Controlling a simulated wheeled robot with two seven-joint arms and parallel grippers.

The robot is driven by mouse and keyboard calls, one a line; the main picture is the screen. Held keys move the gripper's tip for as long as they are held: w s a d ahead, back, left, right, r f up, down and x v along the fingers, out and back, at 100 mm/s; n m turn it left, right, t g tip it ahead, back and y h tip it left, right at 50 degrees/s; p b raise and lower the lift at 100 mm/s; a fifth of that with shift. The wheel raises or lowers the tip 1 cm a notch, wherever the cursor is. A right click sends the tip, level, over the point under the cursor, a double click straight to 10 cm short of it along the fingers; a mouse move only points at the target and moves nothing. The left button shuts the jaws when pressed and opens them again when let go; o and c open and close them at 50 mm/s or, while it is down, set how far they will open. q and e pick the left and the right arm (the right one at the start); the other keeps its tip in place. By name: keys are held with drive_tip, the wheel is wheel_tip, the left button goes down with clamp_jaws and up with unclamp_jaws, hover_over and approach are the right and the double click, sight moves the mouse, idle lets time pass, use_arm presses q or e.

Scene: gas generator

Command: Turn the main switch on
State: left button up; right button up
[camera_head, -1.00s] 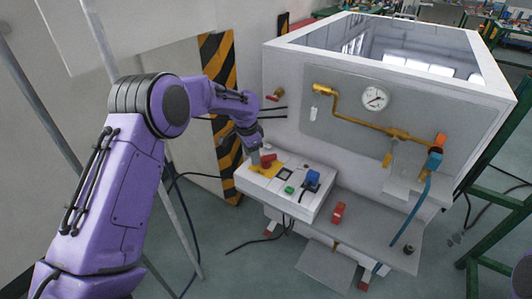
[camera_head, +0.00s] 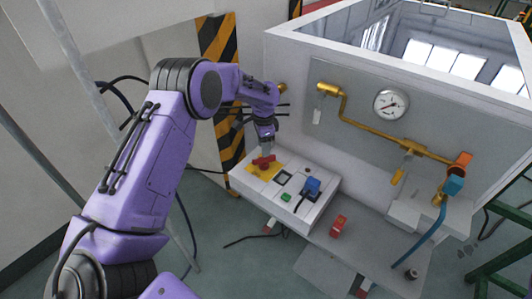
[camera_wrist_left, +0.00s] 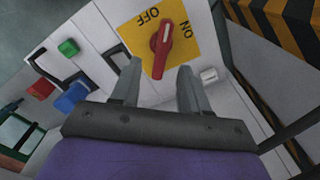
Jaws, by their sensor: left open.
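The main switch is a red rotary knob (camera_wrist_left: 162,45) on a yellow plate (camera_wrist_left: 185,22) marked OFF and ON, seen in the left wrist view. Its long end points down in that picture, between my fingers. In the head view the red knob (camera_head: 264,161) sits at the left end of the white control box (camera_head: 318,209). My left gripper (camera_wrist_left: 157,75) is open, with one finger on each side of the knob's lower end. I cannot tell whether the fingers touch it. In the head view the left gripper (camera_head: 267,150) is just above the knob. My right gripper is not in view.
A green button (camera_head: 286,197) and a blue connector (camera_head: 312,186) are on the same box. A red block (camera_head: 338,226) lies on the shelf beside it. The generator panel with a gauge (camera_head: 391,103) and brass pipe rises behind. A striped post (camera_head: 222,70) stands at left.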

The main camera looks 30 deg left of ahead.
use_arm(q)
wheel_tip(320, 180, down, 5)
drive_tip(key=shift+w+a+r, duration=0.1)
drive_tip(key=shift+w+a, duration=0.05)
drive_tip(key=shift+f, duration=0.2)
drive_tip(key=shift+c, duration=0.3)
clamp_jaws()
